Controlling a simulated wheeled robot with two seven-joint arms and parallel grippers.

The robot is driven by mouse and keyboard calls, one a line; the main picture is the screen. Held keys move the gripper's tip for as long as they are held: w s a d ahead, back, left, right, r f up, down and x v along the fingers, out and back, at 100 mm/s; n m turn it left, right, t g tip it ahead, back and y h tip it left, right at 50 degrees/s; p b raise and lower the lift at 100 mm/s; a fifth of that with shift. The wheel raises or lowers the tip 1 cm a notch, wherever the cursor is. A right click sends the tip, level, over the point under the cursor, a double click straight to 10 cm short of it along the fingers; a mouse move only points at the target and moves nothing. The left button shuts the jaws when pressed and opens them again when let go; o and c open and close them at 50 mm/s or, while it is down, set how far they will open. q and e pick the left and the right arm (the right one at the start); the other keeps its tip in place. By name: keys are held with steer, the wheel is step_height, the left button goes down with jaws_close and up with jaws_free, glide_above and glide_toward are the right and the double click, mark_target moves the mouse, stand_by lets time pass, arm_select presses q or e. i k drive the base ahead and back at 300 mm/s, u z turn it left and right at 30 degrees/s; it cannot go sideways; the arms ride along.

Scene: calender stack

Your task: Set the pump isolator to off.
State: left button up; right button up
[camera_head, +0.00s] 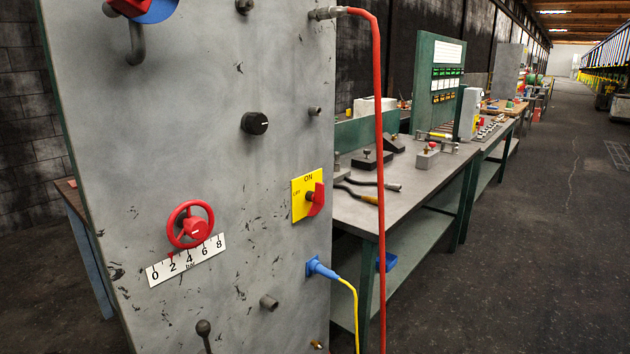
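The isolator is a yellow plate (298,207) with a red rotary handle (317,199) on the right part of the grey panel. The plate reads ON at the top, and a smaller label, probably OFF, sits at its left side. The red handle stands out from the plate and looks roughly upright, in line with the ON mark. I cannot tell from the plate alone that it is the pump's. Neither of my grippers is in view, and nothing covers the isolator.
The grey panel (130,180) also carries a red handwheel (190,224) over a 0–8 bar scale, a black knob (254,123), a blue plug (320,268) with a yellow cable below the isolator, and a red hose (377,120) hanging to its right. A workbench (405,195) stands behind.

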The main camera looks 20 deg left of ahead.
mark_target(317, 205)
steer(key=u, duration=0.85)
steer(key=i, duration=0.9)
steer(key=u, duration=0.9)
